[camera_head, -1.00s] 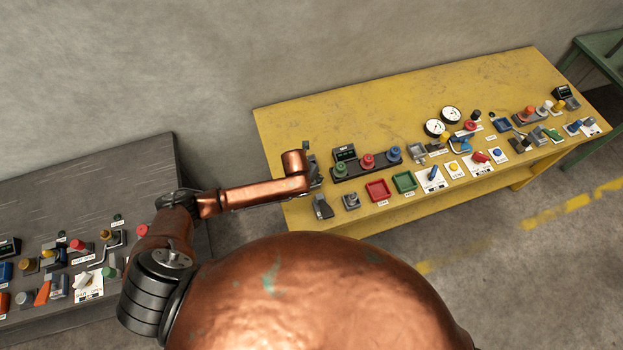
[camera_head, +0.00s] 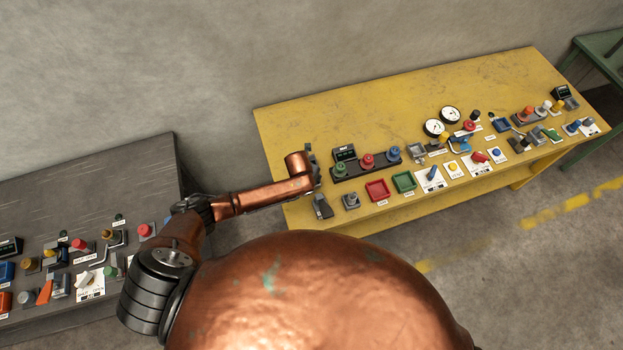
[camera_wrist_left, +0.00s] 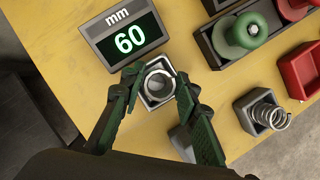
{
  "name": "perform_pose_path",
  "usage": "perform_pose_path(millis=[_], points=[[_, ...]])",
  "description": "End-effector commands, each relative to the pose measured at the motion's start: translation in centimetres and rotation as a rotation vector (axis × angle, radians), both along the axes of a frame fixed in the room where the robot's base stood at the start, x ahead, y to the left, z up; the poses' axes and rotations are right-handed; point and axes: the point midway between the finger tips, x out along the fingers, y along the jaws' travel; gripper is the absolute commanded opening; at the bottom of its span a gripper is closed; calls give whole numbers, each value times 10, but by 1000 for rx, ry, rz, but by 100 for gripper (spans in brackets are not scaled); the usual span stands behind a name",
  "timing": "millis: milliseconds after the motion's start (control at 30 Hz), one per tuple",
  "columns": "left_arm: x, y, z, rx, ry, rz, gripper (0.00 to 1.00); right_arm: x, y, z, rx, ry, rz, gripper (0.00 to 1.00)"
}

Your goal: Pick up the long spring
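My left gripper (camera_wrist_left: 159,76) is open in the left wrist view, with one finger on each side of a coiled metal spring (camera_wrist_left: 160,84) seen end-on in a small grey holder. Gaps seem to show between fingers and spring; contact cannot be told. A second metal spring (camera_wrist_left: 271,115) stands in a dark square cup to the right, and shows small in the head view (camera_head: 351,199). I cannot tell from these views which spring is longer. In the head view my copper left arm hides the first spring and the fingertips. My right gripper is not in view.
On the yellow table (camera_head: 300,115), a display reading 60 mm (camera_wrist_left: 127,38) stands beside the holder. A green spool (camera_wrist_left: 240,35) in a dark rack and a red tray (camera_wrist_left: 303,72) lie to the right. A dark bench (camera_head: 90,190) with several parts is at left.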

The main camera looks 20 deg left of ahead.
Motion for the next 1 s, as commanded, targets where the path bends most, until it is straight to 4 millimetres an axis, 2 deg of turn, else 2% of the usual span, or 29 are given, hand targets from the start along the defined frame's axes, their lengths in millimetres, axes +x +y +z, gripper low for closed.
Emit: perform_pose_path(millis=[67,367,733,933,1000], points=[[0,0,0,0,0,0,22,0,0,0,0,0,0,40],[0,0,0,0,0,0,1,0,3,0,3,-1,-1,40],[1,1,6,1,-1,0,1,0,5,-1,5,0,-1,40],[2,1,31,1,-3,-1,1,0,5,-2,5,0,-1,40],[-6,-4,40,-1,-2,-4,1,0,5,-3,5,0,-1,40]])
